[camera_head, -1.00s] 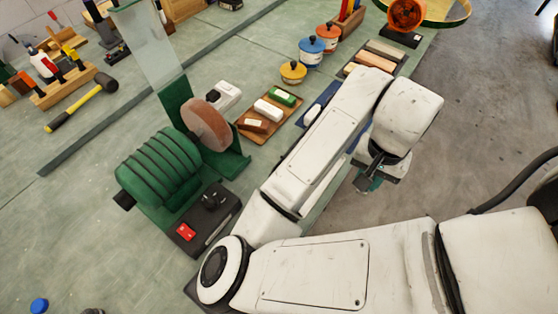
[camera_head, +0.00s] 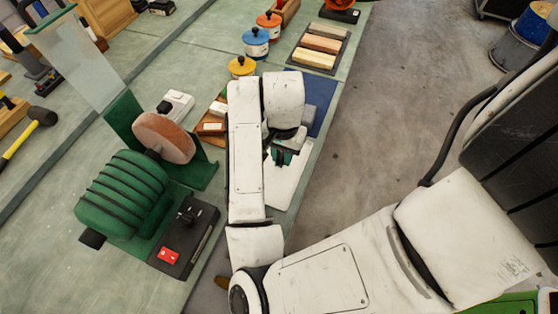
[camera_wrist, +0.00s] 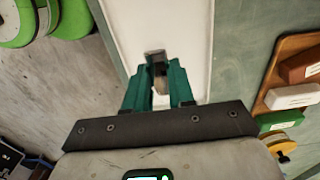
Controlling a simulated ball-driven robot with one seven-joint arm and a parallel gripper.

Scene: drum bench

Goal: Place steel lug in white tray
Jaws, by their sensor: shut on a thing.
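The steel lug (camera_wrist: 155,56) is a small dark grey piece between the green fingertips of my gripper (camera_wrist: 157,76) in the wrist view. My gripper is shut on it, and the fingers hide part of it. The white tray (camera_wrist: 181,28) lies beneath the lug in the wrist view. I cannot tell how much gap there is between them. In the head view, the tray (camera_head: 287,186) shows at the bench's right edge, partly covered by my arm. My gripper (camera_head: 284,155) is over the tray's far part there, and the lug cannot be made out.
A blue mat (camera_head: 322,103) lies beyond the tray. A bench grinder (camera_head: 130,195) with a switch box (camera_head: 184,236) stands to the left. A wooden board (camera_wrist: 289,73) with coloured bars lies right of the tray in the wrist view. Bare floor (camera_head: 400,110) is to the right.

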